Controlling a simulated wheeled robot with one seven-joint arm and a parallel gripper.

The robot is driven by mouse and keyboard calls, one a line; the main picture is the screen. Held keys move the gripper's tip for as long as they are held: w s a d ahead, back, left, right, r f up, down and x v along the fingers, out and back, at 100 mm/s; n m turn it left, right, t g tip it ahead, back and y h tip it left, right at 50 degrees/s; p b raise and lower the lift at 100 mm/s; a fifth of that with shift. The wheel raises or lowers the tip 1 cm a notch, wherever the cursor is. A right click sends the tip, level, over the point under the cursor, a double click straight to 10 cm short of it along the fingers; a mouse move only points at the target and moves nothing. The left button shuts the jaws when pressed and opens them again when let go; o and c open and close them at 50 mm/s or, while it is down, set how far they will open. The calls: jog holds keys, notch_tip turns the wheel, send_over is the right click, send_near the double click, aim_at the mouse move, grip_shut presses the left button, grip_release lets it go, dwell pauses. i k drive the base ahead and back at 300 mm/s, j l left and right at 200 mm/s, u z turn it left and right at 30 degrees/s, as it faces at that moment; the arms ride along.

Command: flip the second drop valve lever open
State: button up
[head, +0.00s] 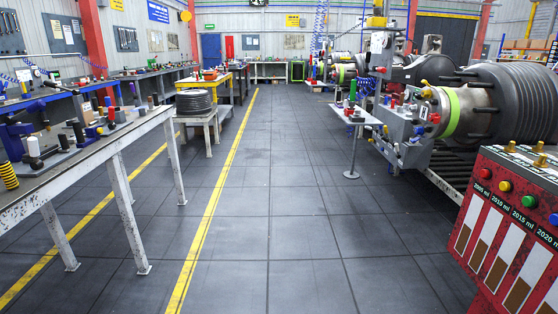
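My gripper is not in view. No lever that I can clearly make out as the second drop valve lever shows. A red panel (506,222) at the lower right carries white volume labels, coloured round knobs and upright white-and-brown gauge strips. Brass fittings (510,147) stand along its top edge, too small to tell whether any is a lever. Behind it, a large axle end with a ribbed dark drum (515,100) and a yellow-green ring (450,112) sits on a line. Small red, blue and white parts (424,112) sit on the grey block at its near end.
A workbench (90,155) with tools and bottles runs along the left. A small stand (197,120) holds dark discs. A narrow white side table (356,116) stands left of the axle. The tiled floor (300,210) in the middle is clear, with yellow lines on its left.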

aim_at(382, 70)
jog(key=i+z, duration=0.15)
jog(key=i, duration=0.45)
jog(key=i+j+z, duration=0.1)
jog(key=i, duration=0.5)
jog(key=i+j+z, duration=0.15)
jog(key=i, duration=0.45)
jog(key=i+j+z, duration=0.2)
jog(key=i, duration=0.45)
jog(key=l, duration=0.1)
